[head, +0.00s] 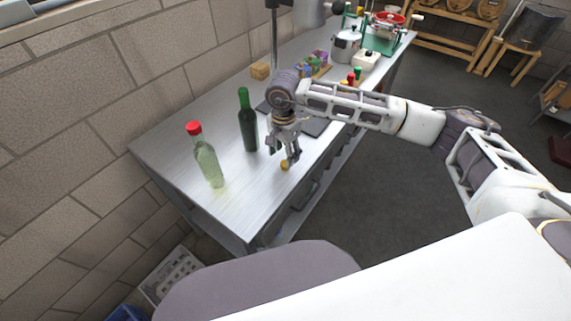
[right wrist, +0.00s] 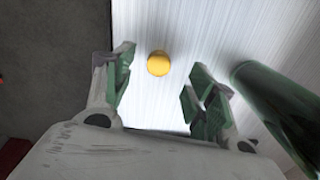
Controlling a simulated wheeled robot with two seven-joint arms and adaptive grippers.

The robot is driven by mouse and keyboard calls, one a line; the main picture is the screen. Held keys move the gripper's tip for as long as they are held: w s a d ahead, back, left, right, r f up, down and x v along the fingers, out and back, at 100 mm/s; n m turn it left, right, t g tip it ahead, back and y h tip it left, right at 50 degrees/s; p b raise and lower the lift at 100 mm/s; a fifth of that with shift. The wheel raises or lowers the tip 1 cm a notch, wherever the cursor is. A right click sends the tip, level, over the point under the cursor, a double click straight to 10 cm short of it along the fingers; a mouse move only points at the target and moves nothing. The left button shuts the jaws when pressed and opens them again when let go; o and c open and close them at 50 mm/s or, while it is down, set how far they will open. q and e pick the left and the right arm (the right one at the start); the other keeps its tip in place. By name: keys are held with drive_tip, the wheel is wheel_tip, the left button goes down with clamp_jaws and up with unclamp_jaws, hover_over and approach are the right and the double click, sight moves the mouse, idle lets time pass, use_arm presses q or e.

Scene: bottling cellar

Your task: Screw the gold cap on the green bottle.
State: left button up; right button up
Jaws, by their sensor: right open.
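The gold cap (head: 284,165) lies on the metal bench near its front edge. In the right wrist view the cap (right wrist: 158,63) shows in the gap between my fingers. My right gripper (head: 290,157) is open and empty, pointing down just above the cap; it also shows in the right wrist view (right wrist: 162,82). The dark green bottle (head: 249,130) stands upright to the left of the gripper, its neck bright green. Part of it shows at the right of the right wrist view (right wrist: 285,105). My left gripper is out of view.
A pale clear-green bottle (head: 207,164) with a red top stands near the bench's near end. The brick wall borders the bench on the left.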

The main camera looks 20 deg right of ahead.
drive_tip(key=shift+d+f, duration=0.1)
drive_tip(key=shift+f, duration=0.6)
wheel_tip(320, 180, down, 2)
drive_tip(key=shift+w+d+p, duration=0.1)
drive_tip(key=shift+p, duration=0.35)
drive_tip(key=shift+f, duration=0.8)
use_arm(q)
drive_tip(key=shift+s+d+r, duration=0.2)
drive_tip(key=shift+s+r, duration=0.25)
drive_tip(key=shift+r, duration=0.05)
use_arm(e)
drive_tip(key=c, duration=0.7)
